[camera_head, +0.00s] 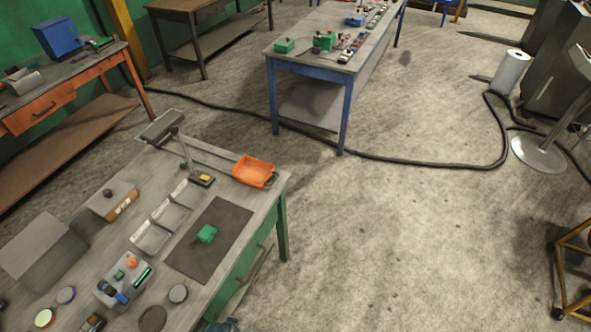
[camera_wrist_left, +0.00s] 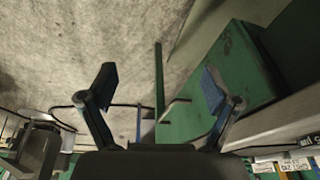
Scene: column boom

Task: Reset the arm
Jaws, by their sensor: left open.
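My left gripper (camera_wrist_left: 156,92) shows in the left wrist view with its two fingers spread wide apart. Nothing is between the fingertips. Beyond them are a green panel (camera_wrist_left: 235,75) of a bench or cabinet and the grey floor (camera_wrist_left: 60,40). In the head view I cannot clearly make out my left gripper; only a small dark bluish shape shows at the bottom edge, by the green-sided workbench (camera_head: 262,180). My right gripper is in neither view.
A blue-legged table (camera_head: 345,75) stands behind. A black cable (camera_head: 400,161) crosses the floor. The middle floor is clear.

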